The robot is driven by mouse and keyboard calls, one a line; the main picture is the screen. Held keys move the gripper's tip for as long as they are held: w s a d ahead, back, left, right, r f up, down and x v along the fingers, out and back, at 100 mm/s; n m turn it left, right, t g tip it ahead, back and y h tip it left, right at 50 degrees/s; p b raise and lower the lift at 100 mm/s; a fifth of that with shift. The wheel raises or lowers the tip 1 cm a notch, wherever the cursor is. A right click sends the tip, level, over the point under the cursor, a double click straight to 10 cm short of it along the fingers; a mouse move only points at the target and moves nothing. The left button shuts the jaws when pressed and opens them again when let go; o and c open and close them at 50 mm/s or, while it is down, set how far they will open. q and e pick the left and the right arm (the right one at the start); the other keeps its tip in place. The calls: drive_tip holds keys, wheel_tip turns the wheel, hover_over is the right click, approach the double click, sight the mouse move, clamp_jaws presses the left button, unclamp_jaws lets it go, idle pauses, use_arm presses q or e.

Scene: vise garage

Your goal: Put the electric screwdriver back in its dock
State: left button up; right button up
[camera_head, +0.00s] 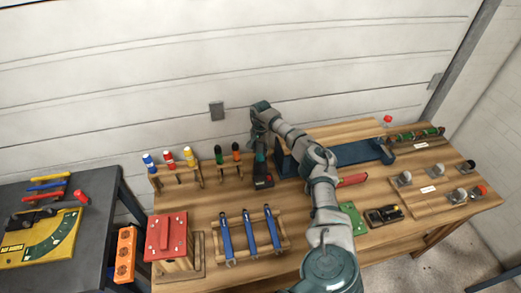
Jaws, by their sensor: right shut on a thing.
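The electric screwdriver (262,173) is dark teal and black with a red mark low on its body. It stands roughly upright at the back of the wooden workbench, just right of a small screwdriver rack. My right gripper (259,145) is shut on its upper part, reaching down from above; the fingers are small and partly hidden by my wrist. I cannot make out the dock as a separate thing, nor tell whether the screwdriver's base touches anything. My left gripper is not in view.
Wooden racks with coloured screwdrivers (236,156) stand left of the screwdriver. A blue vise-like tool (345,153) lies to the right. In front are a rack of blue-handled tools (249,233) and a red box (165,236). A dark table (85,220) stands at left.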

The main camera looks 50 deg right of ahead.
drive_tip(key=o, duration=1.2)
drive_tip(key=shift+o, duration=0.2)
drive_tip(key=o, duration=0.3)
drive_tip(key=shift+o, duration=0.2)
drive_tip(key=shift+r, duration=0.1)
drive_tip(key=shift+r+p, duration=2.4)
drive_tip(key=shift+r, duration=1)
